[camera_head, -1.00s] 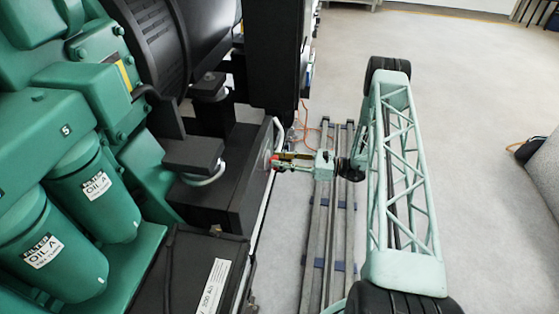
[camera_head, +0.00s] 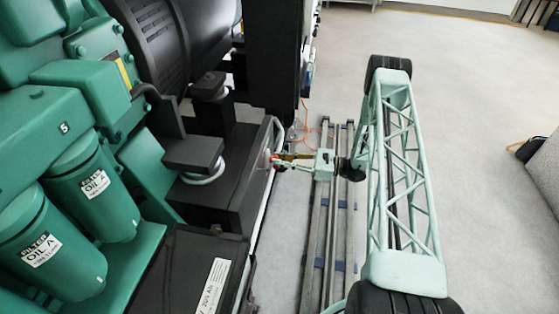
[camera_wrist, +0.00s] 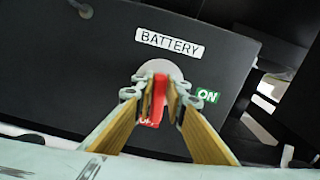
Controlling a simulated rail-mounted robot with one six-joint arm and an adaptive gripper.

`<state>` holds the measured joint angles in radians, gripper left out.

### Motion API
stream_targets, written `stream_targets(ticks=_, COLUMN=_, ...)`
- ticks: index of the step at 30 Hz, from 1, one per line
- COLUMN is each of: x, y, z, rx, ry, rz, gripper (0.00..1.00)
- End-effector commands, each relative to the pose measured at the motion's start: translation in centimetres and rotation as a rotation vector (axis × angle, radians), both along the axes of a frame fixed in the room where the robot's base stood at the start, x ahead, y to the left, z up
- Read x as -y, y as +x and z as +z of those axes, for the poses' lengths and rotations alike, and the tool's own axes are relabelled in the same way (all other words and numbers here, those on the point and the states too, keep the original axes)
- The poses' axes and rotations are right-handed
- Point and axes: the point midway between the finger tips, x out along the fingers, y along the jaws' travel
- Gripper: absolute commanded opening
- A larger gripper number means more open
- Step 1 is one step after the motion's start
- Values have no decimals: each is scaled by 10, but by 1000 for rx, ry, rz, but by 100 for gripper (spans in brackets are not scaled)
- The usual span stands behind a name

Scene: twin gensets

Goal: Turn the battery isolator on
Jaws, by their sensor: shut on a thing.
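The battery isolator's red handle (camera_wrist: 158,97) stands between my gripper's fingers (camera_wrist: 160,100) in the wrist view. It sits on a round pale plate (camera_wrist: 160,70) on a dark box below a "BATTERY" label (camera_wrist: 169,41). A green "ON" label (camera_wrist: 207,96) is to the right of the handle. A red label lies below the handle, mostly hidden by the handle and fingers. The handle points down in the picture, towards that red label. My gripper is shut on the handle. In the head view, my gripper (camera_head: 277,163) meets the side of the dark box (camera_head: 235,185).
Green oil filters (camera_head: 85,190) and engine parts fill the left of the head view. A black battery (camera_head: 190,280) is at the lower left. Floor rails (camera_head: 330,240) run under my arm. Open floor (camera_head: 480,90) lies to the right.

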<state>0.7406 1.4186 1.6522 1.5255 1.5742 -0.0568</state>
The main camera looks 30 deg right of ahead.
Motion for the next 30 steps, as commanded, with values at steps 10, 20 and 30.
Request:
stream_targets(ticks=10, x=-2, y=-3, z=-2, rx=179, ry=-149, rz=1, gripper=2)
stream_targets(ticks=20, x=-4, y=-5, z=-4, rx=373, ry=-311, rz=1, gripper=2)
stream_targets(ticks=30, x=-5, y=-7, z=-7, rx=574, ry=-479, rz=1, gripper=2)
